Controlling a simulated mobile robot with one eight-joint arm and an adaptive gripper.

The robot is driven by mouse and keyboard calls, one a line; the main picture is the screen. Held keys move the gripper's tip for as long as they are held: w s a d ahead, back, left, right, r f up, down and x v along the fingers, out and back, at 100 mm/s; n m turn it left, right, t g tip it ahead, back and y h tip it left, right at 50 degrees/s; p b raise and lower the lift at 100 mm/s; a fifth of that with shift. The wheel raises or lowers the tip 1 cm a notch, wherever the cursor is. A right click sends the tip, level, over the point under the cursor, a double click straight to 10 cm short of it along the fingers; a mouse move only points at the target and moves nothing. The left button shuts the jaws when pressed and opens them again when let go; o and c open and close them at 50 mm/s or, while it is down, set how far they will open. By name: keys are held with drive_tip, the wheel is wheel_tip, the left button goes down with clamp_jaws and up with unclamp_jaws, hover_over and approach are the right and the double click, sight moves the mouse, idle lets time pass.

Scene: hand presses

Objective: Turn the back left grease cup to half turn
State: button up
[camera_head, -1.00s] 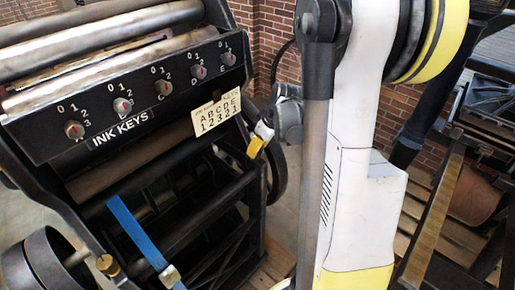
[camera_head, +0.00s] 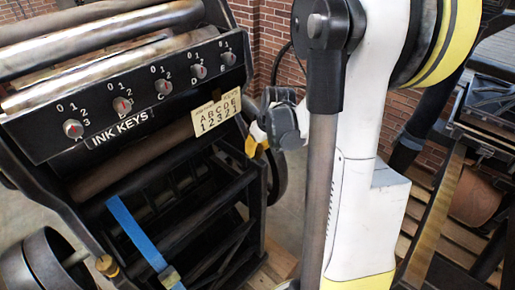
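A small brass cup-like fitting (camera_head: 107,265) sits on the press frame at the lower left of the head view, beside the dark roller. I cannot tell whether it is the back left grease cup, and I see no setting mark on it. The dark grey end of my arm, which seems to bear my gripper (camera_head: 282,120), shows left of my white arm, beside the right side of the press. Its fingers cannot be made out. It is well to the right of the brass fitting and apart from it.
The press carries an ink-key panel (camera_head: 130,98) with several red-pointed knobs and a letter card (camera_head: 216,114). A blue strap (camera_head: 138,238) hangs below. A yellow piece (camera_head: 252,148) is partly hidden by my arm's end. A second machine (camera_head: 480,140) and pallets are at right.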

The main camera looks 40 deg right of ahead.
drive_tip(key=o, duration=1.2)
drive_tip(key=v, duration=1.2)
drive_tip(key=shift+w, duration=0.1)
